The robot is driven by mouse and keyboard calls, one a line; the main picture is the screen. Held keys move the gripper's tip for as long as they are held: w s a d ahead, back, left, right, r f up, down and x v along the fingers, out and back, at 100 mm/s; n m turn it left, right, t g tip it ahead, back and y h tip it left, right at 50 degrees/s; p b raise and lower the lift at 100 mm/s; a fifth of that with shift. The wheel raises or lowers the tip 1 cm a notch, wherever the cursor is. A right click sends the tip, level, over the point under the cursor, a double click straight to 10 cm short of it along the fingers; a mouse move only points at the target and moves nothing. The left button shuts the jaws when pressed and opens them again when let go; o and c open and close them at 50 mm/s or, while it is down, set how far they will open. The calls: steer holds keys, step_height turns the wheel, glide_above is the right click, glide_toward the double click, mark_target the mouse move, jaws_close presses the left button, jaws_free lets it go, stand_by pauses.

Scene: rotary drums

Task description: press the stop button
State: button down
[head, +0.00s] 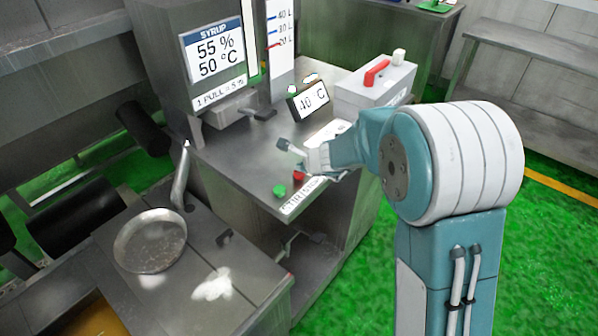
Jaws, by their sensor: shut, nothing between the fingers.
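The red button (299,176), which I take for the stop button, is small and sits near the front edge of the steel counter. The round green button (280,190) is to its left, and a label strip (297,197) runs along the edge by both. My gripper (323,174) hangs just above and right of the red button. My wrist partly covers the area around the button. The gripper is shut, and its fingertips are small and hard to make out. I cannot tell whether they touch the button.
Behind the buttons stand a 40 °C display (309,98) and a grey box with a red handle (375,88). A syrup dispenser (213,62) is at the back left. A round metal pan (150,241) lies on the lower bench at left. Green floor is free at right.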

steer(key=shift+f, duration=0.65)
stand_by(0.5)
steer(key=shift+r, duration=1.1)
steer(key=shift+r, duration=2.45)
